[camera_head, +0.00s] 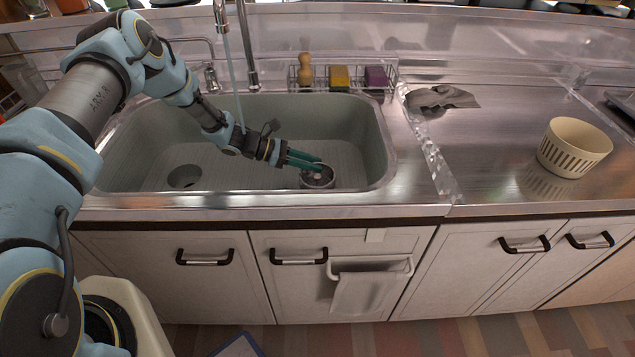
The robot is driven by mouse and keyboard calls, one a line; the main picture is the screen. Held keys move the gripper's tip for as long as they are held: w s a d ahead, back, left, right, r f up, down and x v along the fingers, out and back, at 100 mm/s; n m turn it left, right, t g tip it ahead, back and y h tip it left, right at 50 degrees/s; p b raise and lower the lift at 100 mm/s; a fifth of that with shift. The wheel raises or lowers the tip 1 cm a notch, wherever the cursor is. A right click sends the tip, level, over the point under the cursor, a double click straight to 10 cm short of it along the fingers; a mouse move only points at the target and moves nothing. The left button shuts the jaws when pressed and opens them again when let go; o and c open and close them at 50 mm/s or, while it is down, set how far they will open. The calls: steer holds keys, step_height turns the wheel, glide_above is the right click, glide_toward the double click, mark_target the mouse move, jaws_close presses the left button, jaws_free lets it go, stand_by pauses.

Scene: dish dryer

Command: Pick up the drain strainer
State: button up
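A small round, dark-and-silver piece, which looks like the drain strainer (318,178), sits low at the right front of the grey sink basin (350,125). My gripper (318,163) reaches into the basin from the left, its two teal fingers pointing right. The fingertips lie at the far upper edge of the strainer in the picture. A narrow gap shows between the fingers. I cannot tell whether they touch the strainer or grip part of it. A dark round drain hole (185,176) shows in the left of the basin.
The faucet (225,40) hangs over the basin near my arm. A rack behind holds a wooden-looking bottle (304,70), a yellow sponge (339,77) and a purple sponge (376,78). A grey cloth (440,97) and a cream slotted basket (573,147) lie on the right counter.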

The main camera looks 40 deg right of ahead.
jaws_close()
steer(key=shift+a, duration=0.1)
stand_by(0.4)
